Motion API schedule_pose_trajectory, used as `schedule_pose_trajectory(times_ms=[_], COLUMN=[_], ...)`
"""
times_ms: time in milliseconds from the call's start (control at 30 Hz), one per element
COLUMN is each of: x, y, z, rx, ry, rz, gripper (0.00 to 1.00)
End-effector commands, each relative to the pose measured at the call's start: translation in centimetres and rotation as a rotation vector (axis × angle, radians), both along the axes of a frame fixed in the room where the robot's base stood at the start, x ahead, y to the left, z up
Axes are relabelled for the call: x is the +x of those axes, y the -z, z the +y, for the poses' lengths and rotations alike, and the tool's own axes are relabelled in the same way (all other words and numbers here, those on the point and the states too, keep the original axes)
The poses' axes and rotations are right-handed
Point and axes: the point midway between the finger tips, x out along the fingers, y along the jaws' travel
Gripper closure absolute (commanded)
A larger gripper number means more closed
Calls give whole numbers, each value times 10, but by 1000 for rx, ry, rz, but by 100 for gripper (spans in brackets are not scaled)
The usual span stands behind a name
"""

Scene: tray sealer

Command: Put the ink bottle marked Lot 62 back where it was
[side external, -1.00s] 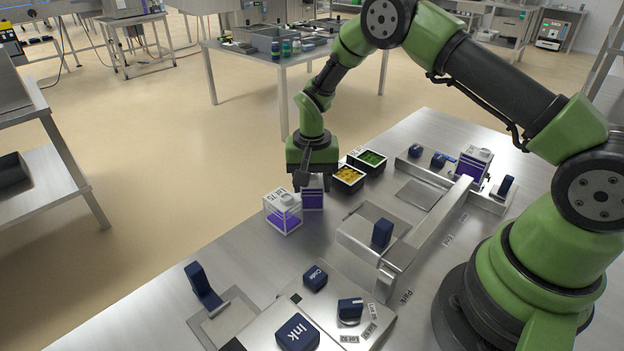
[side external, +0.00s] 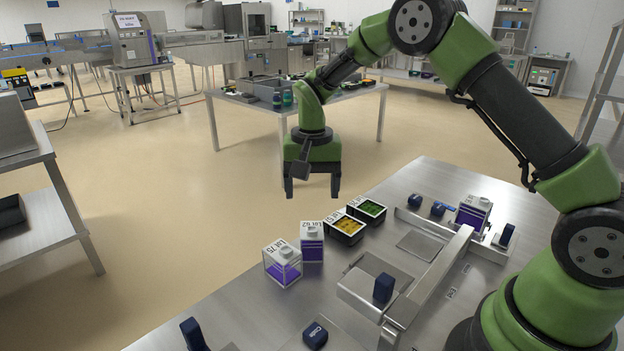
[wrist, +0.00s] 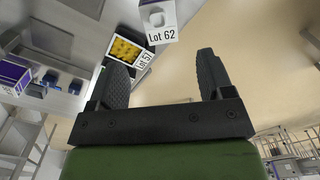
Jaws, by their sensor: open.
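The ink bottle marked Lot 62 (side external: 311,243) stands upright on the steel table, a white-topped box with purple ink. It also shows at the top of the wrist view (wrist: 160,18) with its label readable. The Lot 75 ink bottle (side external: 283,266) stands just left of it, clear-sided with purple ink low inside. My gripper (side external: 313,192) is open and empty, above and apart from the Lot 62 bottle. In the wrist view its two fingers (wrist: 168,78) are spread with nothing between them.
Two black trays, one with yellow food (side external: 346,229) and one with green (side external: 369,210), sit right of the bottles. Another purple ink bottle (side external: 474,213) stands in the fixture at the back right. A dark blue block (side external: 384,288) rises from the sealer.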

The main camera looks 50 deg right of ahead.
Motion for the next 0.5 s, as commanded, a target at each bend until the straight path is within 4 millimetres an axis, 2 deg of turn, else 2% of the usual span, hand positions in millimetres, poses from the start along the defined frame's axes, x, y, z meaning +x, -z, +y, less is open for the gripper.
schedule_pose_trajectory(times_ms=[100,333,433,500], x=[0,-2,-10,-21], y=[-12,-23,-47,-72], z=[0,1,4,8], rx=[1,3,11,20], ry=[0,-6,-31,-59], rz=[-2,-11,-52,-98], gripper=[26,26,26,26])
